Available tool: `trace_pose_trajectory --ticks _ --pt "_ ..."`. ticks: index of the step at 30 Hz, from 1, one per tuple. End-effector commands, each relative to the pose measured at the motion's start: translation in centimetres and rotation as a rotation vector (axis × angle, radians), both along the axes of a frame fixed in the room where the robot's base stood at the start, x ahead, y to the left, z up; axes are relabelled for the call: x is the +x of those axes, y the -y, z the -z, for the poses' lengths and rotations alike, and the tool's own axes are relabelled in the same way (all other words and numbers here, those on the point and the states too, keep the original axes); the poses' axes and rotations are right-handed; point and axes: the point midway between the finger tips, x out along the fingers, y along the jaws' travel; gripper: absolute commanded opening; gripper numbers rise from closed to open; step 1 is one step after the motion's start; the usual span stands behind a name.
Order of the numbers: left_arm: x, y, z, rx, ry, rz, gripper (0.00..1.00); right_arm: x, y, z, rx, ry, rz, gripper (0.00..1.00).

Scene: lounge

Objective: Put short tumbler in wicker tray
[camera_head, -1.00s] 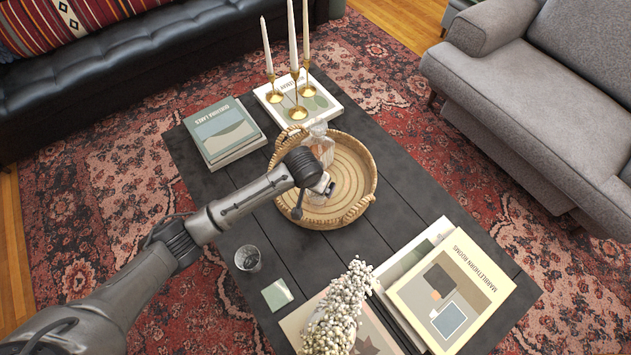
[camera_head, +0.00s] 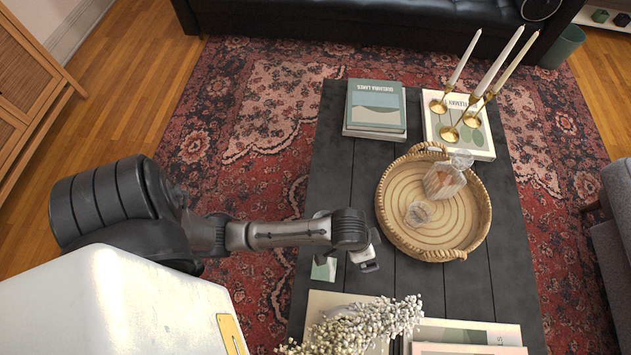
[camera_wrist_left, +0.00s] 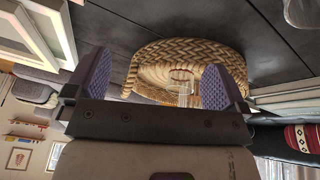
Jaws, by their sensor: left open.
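A short clear tumbler (camera_head: 418,214) is inside the round wicker tray (camera_head: 474,236), near its front left, beside a stoppered glass decanter (camera_head: 444,180). The tumbler also shows in the left wrist view (camera_wrist_left: 182,80), between my fingers in the picture but beyond them. My left gripper (camera_head: 370,262) is open and empty, outside the tray at its front left. Its two purple-grey pads show in the wrist view (camera_wrist_left: 158,82). My right gripper is not in view.
Another glass (camera_wrist_left: 302,12) stands on the dark table, mostly hidden behind my arm in the head view. A small green coaster (camera_head: 323,268) lies by my gripper. Books (camera_head: 376,108), brass candlesticks (camera_head: 450,134) and dried flowers (camera_head: 350,328) stand around the tray.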

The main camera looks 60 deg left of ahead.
Motion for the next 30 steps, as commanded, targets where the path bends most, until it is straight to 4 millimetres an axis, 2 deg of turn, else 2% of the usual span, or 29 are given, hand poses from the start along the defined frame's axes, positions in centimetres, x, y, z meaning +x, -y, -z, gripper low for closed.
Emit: trace_pose_trajectory --ticks 1,6,12,18,30 --pt "-2.4 -0.5 -0.1 -0.002 -0.003 -0.011 1.00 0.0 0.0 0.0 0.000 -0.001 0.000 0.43" --pt "-8.4 -3.2 -1.1 0.043 0.000 -0.041 1.00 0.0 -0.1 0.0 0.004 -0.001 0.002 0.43" --pt "-12.9 -5.8 -2.4 0.102 -0.010 -0.071 1.00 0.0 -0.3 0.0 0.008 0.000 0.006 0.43" --pt "-14.4 -6.8 -3.0 0.130 -0.013 -0.080 1.00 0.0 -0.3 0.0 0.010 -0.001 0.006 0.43" --pt "-14.5 -6.8 -3.0 0.131 -0.013 -0.080 1.00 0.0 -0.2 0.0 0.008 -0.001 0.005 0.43"
